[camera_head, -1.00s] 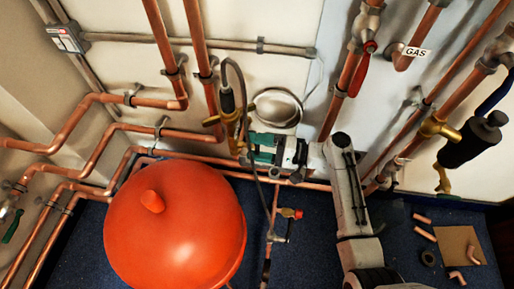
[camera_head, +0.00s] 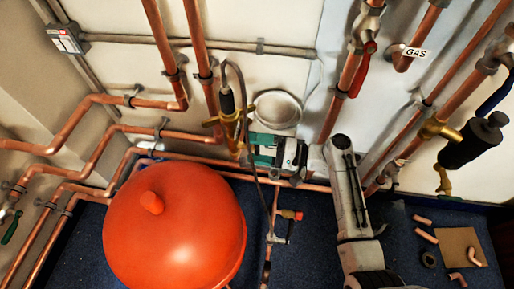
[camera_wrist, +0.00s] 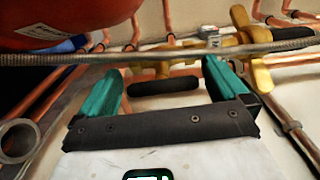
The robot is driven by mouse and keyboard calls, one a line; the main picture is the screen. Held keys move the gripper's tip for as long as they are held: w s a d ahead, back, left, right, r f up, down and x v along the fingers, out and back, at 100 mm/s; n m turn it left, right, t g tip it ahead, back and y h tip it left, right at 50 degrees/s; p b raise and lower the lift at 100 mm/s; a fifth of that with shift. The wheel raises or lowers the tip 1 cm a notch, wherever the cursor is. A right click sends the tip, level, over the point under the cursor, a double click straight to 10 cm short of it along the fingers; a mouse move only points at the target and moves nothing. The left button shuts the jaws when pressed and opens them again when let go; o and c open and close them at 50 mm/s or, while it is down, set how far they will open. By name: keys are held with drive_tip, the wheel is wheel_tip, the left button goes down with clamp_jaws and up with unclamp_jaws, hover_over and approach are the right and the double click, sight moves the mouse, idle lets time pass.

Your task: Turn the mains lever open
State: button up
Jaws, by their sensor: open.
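No lever is marked as the mains one. A red lever (camera_head: 363,70) hangs on the upright copper pipe right of centre. A blue lever (camera_head: 495,95) is at the right edge and a green one (camera_head: 10,228) at the far left. My gripper (camera_head: 250,150) has teal fingers and is beside the brass valve (camera_head: 229,120) behind the red tank. In the wrist view my gripper (camera_wrist: 163,70) is open and empty. A black bar-shaped handle (camera_wrist: 165,87) lies in view between its fingers, by brass fittings (camera_wrist: 240,42); contact cannot be told.
The red tank (camera_head: 175,225) stands close left of my gripper. A braided hose (camera_wrist: 160,54) crosses just ahead of the fingers. A small red-handled valve (camera_head: 290,214) is below. Loose copper pieces (camera_head: 424,236) lie on the blue floor at right.

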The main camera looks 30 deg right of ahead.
drive_tip(key=p+v, duration=0.1)
drive_tip(key=v, duration=0.9)
drive_tip(key=shift+s+d, duration=0.2)
drive_tip(key=shift+d, duration=0.15)
